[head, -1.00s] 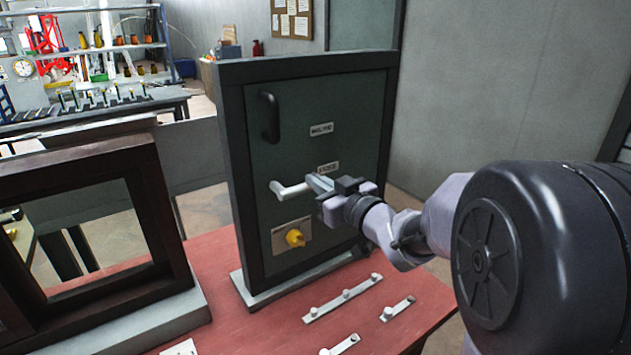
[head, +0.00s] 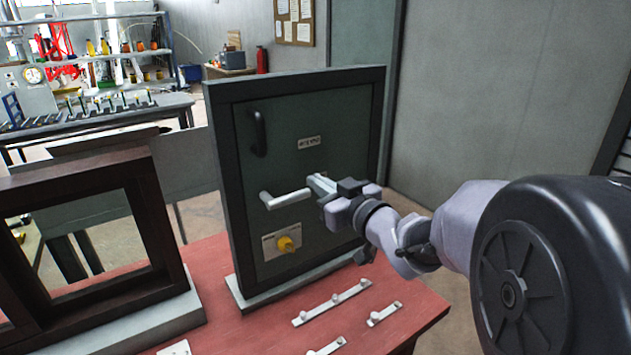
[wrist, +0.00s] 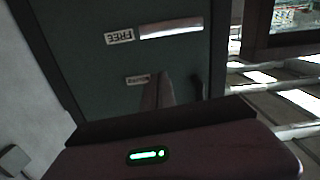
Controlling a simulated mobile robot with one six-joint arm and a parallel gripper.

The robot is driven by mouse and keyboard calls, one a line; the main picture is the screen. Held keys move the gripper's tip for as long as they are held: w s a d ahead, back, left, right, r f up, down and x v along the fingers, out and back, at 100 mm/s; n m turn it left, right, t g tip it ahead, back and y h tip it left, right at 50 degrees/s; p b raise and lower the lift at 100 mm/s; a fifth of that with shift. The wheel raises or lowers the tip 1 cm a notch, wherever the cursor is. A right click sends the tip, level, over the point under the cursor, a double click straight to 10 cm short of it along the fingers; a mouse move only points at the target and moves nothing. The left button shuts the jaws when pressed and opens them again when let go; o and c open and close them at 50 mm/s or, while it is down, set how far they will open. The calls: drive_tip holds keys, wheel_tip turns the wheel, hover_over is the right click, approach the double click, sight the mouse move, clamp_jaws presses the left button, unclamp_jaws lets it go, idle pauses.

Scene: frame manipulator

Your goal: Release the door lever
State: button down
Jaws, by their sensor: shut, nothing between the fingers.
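The door lever (head: 285,198) is a white lever on the dark green panel door (head: 350,120), pointing right and tilted slightly up in the head view. It also appears to be the pale bar (wrist: 172,28) beside the FREE label (wrist: 119,38) in the wrist view. My gripper (head: 318,183) is shut and empty, with its fingertips by the lever's free right end. Whether they touch it I cannot tell. In the wrist view the fingers (wrist: 158,90) are together, below the bar, near a second small label.
A black pull handle (head: 260,133) is above the lever and a yellow knob (head: 286,245) below it. The panel stands on a red table (head: 250,325) with several white strips. A dark brown frame (head: 165,220) stands to the left.

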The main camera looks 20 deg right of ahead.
drive_tip(key=v, duration=0.3)
drive_tip(key=p+v, duration=0.1)
drive_tip(key=v, duration=0.1)
drive_tip(key=shift+s+a+f, duration=0.15)
drive_tip(key=shift+s+a, duration=0.15)
drive_tip(key=shift+d, duration=0.15)
drive_tip(key=s+d+f+m+g+h+b, duration=0.15)
drive_tip(key=s+f+m+g+h, duration=0.3)
drive_tip(key=s+m+h, duration=0.5)
drive_tip(key=s+a+f+g+y, duration=0.3)
drive_tip(key=s+a, duration=0.2)
drive_tip(key=s, duration=0.3)
drive_tip(key=s+a+f+g+y, duration=0.3)
drive_tip(key=s+a, duration=0.3)
drive_tip(key=s, duration=0.2)
drive_tip(key=shift+s+f+n, duration=0.2)
drive_tip(key=shift+f+n, duration=0.1)
drive_tip(key=shift+n, duration=0.05)
drive_tip(key=shift+g, duration=0.25)
